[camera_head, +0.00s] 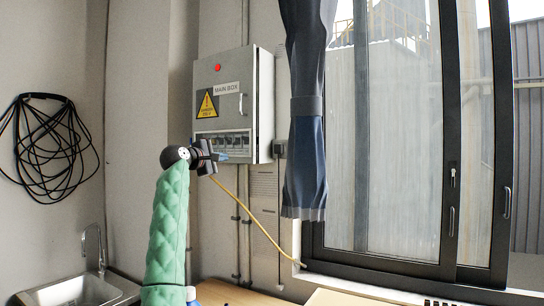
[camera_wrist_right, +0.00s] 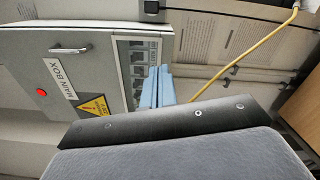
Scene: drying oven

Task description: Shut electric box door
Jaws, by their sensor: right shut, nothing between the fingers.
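The grey electric box (camera_head: 265,105) hangs on the wall left of the window. Its door (camera_head: 228,110) bears a MAIN BOX label, a yellow warning sign, a red lamp, a handle and a window over breakers. The door looks flush with the box or nearly so; I cannot tell whether a small gap is left. My right gripper (camera_head: 222,156) is at the door's lower edge, shut and empty. In the right wrist view its light-blue fingers (camera_wrist_right: 157,85) lie together in front of the door's window (camera_wrist_right: 137,65); contact is unclear. My left gripper is not in view.
A dark blue curtain (camera_head: 306,120) hangs right of the box, beside a sliding window (camera_head: 400,140). A yellow cable (camera_head: 250,218) runs below the box. A black cable coil (camera_head: 52,145) hangs at the left, above a sink (camera_head: 85,291) with a tap (camera_head: 98,245).

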